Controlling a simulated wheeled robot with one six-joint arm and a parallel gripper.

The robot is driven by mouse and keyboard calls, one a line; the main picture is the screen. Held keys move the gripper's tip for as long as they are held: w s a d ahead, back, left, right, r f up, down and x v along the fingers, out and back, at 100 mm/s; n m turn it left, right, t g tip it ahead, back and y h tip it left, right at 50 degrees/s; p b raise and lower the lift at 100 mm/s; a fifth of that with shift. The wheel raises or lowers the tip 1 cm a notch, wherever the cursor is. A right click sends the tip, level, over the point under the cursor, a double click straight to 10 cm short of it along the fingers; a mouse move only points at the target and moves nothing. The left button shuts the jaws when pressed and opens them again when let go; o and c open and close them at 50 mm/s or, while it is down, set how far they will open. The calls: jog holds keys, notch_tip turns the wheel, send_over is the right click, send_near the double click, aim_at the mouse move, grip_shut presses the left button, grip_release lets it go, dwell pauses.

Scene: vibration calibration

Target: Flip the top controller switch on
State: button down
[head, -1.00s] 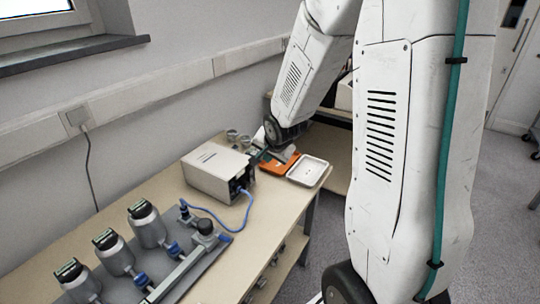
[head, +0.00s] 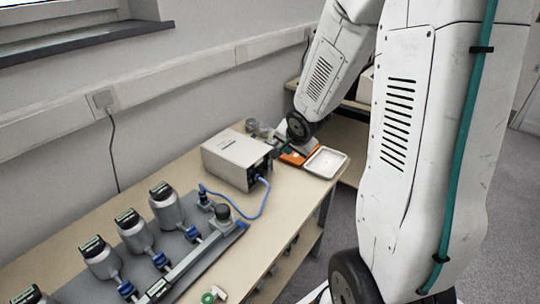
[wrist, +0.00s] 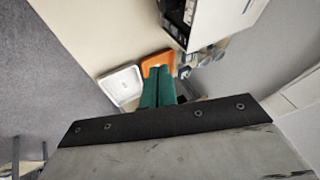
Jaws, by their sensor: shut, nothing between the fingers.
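The controller looks to be the light grey box (head: 235,158) on the bench, with a blue cable at its dark end face. In the wrist view the box (wrist: 205,18) is at the top, its dark face partly in sight. I cannot make out the switch in either view. My gripper (wrist: 160,72) shows teal fingers shut together with nothing between them. They are apart from the box in the wrist picture, over the area by the orange item.
An orange item (wrist: 157,60) and a white tray (head: 325,162) lie right of the box. Small glass vessels (head: 257,128) stand behind it. Several metal bottles (head: 166,208) on a grey plate occupy the bench's front left. A wall trunking runs behind the bench.

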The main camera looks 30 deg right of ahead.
jog(key=shift+d, duration=0.25)
jog(key=shift+f, duration=0.1)
jog(key=w+f, duration=0.8)
jog(key=w, duration=0.1)
jog(key=shift+d+f, duration=0.25)
jog(key=shift+w, duration=0.15)
